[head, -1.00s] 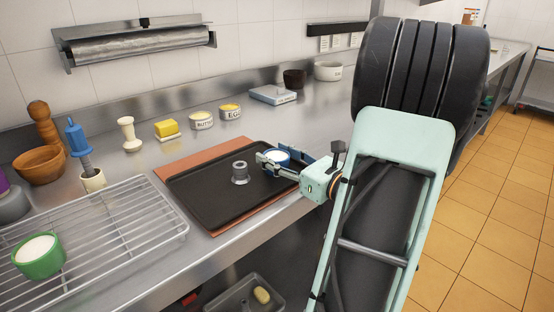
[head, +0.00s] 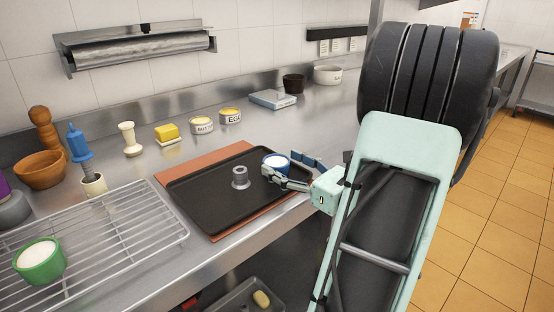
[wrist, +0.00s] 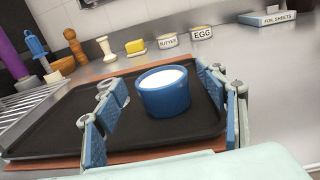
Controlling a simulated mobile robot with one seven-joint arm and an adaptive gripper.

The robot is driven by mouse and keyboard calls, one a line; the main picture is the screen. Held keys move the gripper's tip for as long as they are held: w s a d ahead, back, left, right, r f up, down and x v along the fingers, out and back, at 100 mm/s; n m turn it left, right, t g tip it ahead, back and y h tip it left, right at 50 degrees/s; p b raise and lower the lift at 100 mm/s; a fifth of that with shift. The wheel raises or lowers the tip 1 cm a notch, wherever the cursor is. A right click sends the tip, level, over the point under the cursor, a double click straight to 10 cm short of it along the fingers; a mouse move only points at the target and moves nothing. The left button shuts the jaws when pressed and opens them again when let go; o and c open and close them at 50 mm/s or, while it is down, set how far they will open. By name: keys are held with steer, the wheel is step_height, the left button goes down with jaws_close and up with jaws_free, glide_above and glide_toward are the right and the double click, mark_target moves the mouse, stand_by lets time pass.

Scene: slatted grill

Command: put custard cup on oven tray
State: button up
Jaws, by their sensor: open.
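A blue custard cup (wrist: 164,94) with white filling stands upright on the black oven tray (wrist: 50,136), near the tray's right end. In the head view the cup (head: 276,162) shows just beyond my gripper (head: 294,168). In the wrist view my gripper (wrist: 165,108) is open, with its blue-padded fingers on either side of the cup and gaps between them and it. A green cup (head: 40,262) with white filling stands on the wire rack (head: 128,262) at the left. The oven tray (head: 205,206) lies on a reddish-brown mat.
A small grey metal ring-shaped piece (head: 240,178) stands on the tray, left of the blue cup. Butter (head: 203,125) and egg (head: 230,116) pots, a yellow block (head: 167,134) and a foil sheets box (head: 273,98) line the back. Counter right of the tray is clear.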

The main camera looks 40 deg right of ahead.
steer(key=s+d, duration=0.1)
steer(key=s, duration=0.8)
steer(key=shift+p, duration=0.45)
steer(key=shift+w+d, duration=0.1)
